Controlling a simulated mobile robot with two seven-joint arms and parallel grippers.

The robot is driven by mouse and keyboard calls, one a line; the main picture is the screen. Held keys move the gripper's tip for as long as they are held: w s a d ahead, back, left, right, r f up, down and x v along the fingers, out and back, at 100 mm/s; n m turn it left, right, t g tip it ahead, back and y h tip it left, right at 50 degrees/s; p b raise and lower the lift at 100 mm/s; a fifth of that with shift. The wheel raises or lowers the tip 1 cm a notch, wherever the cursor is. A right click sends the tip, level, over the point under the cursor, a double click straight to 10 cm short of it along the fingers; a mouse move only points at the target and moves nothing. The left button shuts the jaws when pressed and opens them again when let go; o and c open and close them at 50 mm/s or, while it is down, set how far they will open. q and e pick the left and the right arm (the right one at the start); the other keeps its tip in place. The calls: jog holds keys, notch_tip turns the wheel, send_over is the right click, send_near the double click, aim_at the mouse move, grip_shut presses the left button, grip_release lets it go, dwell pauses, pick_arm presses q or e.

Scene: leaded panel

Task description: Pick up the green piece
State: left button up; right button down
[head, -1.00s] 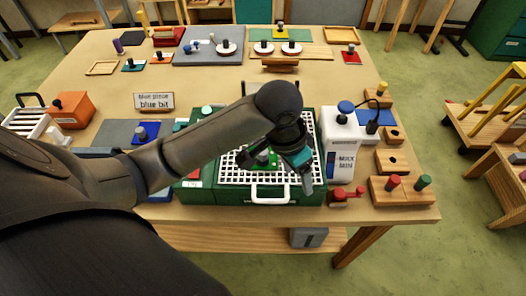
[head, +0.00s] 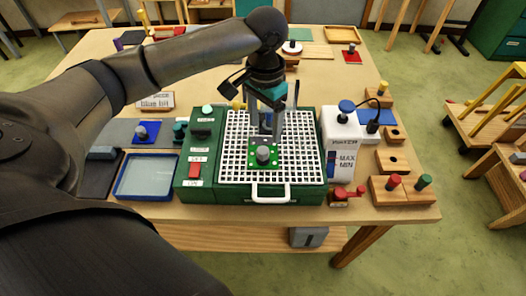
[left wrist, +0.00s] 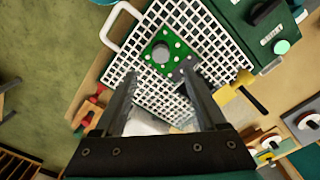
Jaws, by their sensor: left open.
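The green piece (head: 252,162) is a flat square with pale dots and a grey round knob on top. It lies on the white grid of the green machine (head: 200,147), near its front handle. It also shows in the left wrist view (left wrist: 182,47), beyond my fingertips. My left gripper (head: 265,130) points down over the grid, just behind the green piece in the head view. Its fingers are apart with nothing between them, and they show in the left wrist view (left wrist: 160,78). The knob appears clear of both fingers. My right gripper is not in view.
A white water container (head: 342,150) stands right of the grid. Wooden blocks with red and green pegs (head: 402,188) are at the right edge. A blue-rimmed tray (head: 148,196) lies left of the machine. My arm hides part of the table's back left.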

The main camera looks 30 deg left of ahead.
aim_at(263, 149)
pick_arm(q)
notch_tip(263, 149, down, 10)
jog(key=shift+a+r, duration=0.1)
jog(key=shift+r, duration=0.15)
jog(key=shift+s, duration=0.1)
grip_shut()
dwell(0.6)
